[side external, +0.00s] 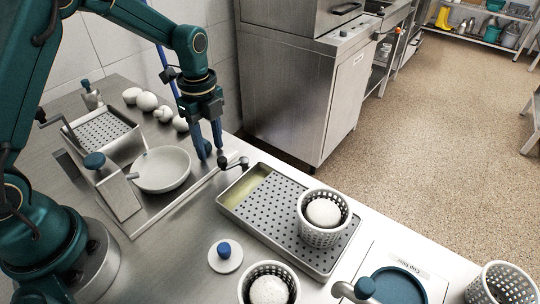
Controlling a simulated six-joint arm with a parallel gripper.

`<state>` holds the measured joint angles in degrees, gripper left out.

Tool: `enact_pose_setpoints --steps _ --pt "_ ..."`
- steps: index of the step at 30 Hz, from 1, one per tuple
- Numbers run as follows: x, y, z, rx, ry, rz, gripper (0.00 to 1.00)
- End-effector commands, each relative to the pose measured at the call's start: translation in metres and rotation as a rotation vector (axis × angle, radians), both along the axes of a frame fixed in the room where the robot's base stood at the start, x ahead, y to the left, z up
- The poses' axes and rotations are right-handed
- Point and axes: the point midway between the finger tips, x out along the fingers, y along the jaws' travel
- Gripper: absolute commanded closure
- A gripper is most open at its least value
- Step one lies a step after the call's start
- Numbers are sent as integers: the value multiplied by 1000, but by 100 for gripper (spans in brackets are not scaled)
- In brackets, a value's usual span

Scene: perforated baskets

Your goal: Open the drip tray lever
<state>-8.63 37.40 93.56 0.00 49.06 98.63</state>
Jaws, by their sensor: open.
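A perforated steel drip tray (262,221) sits on the counter at centre right. A small dark lever with rounded knobs (234,163) stands at its far left corner. My gripper (212,148) points down just left of this lever, its two blue fingers apart and empty. I see a gap between the fingers and the lever; whether any part touches is too small to tell. A second perforated tray (105,130) lies at the left, with a grey crank handle (52,118) beside it.
A white perforated basket (322,232) holding a pale ball stands on the drip tray; another basket (268,290) stands in front. A shallow white bowl (162,172) and several pale balls (147,101) lie left of my gripper. A blue-knobbed lid (225,255) lies on the counter.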

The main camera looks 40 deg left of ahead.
Motion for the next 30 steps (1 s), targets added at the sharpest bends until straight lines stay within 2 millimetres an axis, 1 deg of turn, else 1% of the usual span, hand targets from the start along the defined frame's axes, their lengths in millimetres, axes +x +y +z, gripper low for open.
enact_pose_setpoints --steps 11,21,30 --pt "1 2 0 0 0 0 54" --pt "6 13 0 0 -1 0 54" --pt "7 14 0 1 -3 -1 54"
